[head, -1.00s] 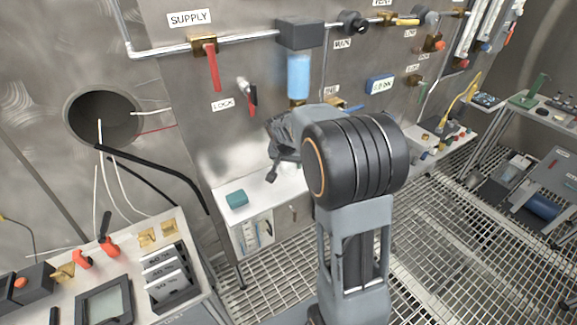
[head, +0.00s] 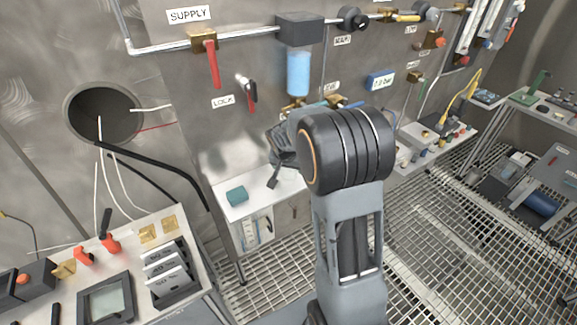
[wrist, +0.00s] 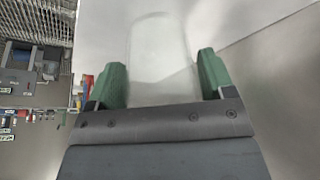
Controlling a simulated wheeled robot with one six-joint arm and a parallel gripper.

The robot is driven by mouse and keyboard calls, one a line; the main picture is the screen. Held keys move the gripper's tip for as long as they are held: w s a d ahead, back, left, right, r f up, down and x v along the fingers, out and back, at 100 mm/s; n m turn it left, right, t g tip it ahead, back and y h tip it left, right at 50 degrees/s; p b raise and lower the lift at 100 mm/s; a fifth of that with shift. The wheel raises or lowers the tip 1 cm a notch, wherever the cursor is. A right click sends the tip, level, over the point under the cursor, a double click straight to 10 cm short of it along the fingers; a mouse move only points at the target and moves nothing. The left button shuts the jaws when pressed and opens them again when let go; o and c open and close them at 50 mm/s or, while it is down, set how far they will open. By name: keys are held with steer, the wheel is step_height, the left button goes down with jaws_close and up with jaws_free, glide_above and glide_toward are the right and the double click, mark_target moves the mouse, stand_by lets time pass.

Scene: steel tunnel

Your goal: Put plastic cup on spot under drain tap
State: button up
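A clear plastic cup (wrist: 160,55) stands between my gripper's green fingertips in the wrist view. My gripper (wrist: 162,80) appears shut on it, with the cup filling the gap between both fingers. In the head view my gripper (head: 277,165) is mostly behind my arm, just above the white bench, and the cup cannot be made out. The blue filter bowl (head: 299,72) hangs from the pipe on the wall, with brass fittings (head: 297,101) below it, partly behind my arm. A spot under the drain tap cannot be seen.
A teal block (head: 237,195) lies on the left of the white bench (head: 262,203). A red supply lever (head: 212,66) and a lock lever (head: 251,93) stick out from the wall. A control console (head: 105,280) stands at front left. Grating floor is open at right.

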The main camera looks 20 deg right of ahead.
steer(key=shift+o, duration=1.3)
steer(key=shift+r, duration=0.1)
steer(key=shift+r, duration=0.25)
steer(key=v, duration=0.2)
steer(key=shift+s+a+r, duration=0.1)
steer(key=shift+a+r, duration=0.05)
steer(key=shift+r, duration=0.15)
steer(key=s+a+r+n+y+b, duration=0.1)
steer(key=s+a+n, duration=0.3)
steer(key=s, duration=0.6)
steer(key=s+a+r+n+y+b, duration=0.1)
steer(key=s+a+n+b, duration=0.1)
steer(key=s+a, duration=0.4)
steer(key=s+n, duration=0.1)
steer(key=s, duration=0.4)
steer(key=shift+s+r+n+y, duration=0.15)
steer(key=shift+r+n+y, duration=0.1)
steer(key=shift+n+y, duration=0.15)
steer(key=shift+a, duration=0.1)
steer(key=shift+c, duration=0.5)
